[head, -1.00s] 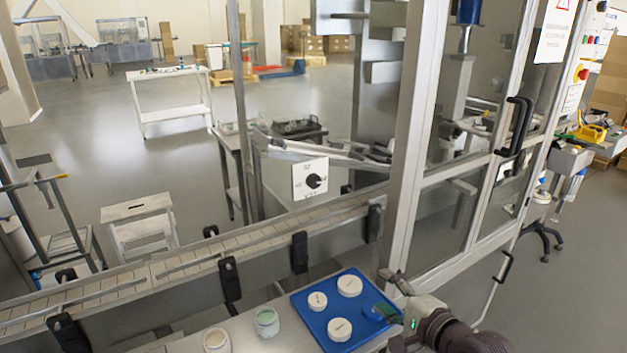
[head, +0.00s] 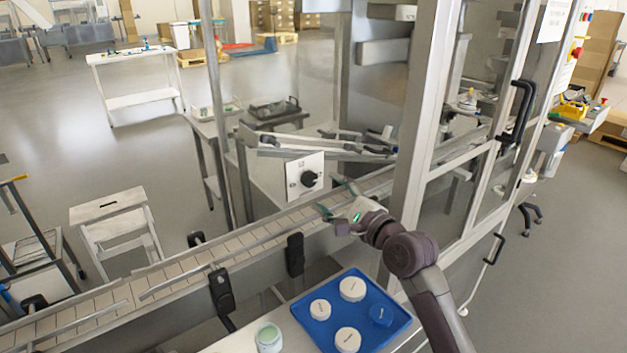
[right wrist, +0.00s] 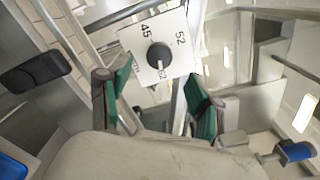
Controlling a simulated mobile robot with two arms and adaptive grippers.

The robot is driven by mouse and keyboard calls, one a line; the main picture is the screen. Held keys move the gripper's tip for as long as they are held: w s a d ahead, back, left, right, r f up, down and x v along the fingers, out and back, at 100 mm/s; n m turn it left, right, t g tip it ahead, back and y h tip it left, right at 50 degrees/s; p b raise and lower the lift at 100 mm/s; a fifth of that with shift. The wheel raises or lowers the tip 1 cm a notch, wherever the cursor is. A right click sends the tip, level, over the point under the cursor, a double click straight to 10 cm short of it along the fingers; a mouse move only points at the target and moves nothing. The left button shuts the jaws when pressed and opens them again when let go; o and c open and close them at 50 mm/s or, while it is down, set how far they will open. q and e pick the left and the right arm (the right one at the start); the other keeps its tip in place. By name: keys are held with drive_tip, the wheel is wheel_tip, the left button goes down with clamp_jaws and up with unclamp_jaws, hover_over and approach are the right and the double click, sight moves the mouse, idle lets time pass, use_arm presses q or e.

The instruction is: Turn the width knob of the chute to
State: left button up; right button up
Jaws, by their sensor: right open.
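The width knob (head: 309,179) is a black round knob on a white square plate (head: 292,181) above the far side of the conveyor. In the right wrist view the knob (right wrist: 159,55) shows a light pointer mark aimed toward the lower right of the plate. The plate (right wrist: 146,68) carries numbers, among them 45 and 52. My right gripper (head: 334,199) is open and empty over the conveyor, a little right of and below the knob. Its green-padded fingers (right wrist: 160,108) stand apart in the right wrist view, with the knob ahead between them. My left gripper is out of view.
The conveyor (head: 215,246) with side rails runs below the plate. A blue tray (head: 300,307) with several lids lies in front, beside a jar (head: 269,338).

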sight(312, 181)
drive_tip(key=x, duration=0.4)
drive_tip(key=shift+w+a, duration=0.15)
drive_tip(key=shift+w, duration=0.2)
drive_tip(key=shift+w+a, duration=0.4)
drive_tip(key=shift+w, duration=0.1)
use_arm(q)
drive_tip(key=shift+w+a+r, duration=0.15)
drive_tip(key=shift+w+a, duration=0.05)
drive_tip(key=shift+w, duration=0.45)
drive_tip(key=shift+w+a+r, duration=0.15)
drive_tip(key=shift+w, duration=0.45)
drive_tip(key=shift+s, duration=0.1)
use_arm(e)
drive_tip(key=shift+c, duration=1.6)
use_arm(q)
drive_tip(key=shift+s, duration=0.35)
use_arm(e)
drive_tip(key=c, duration=0.8)
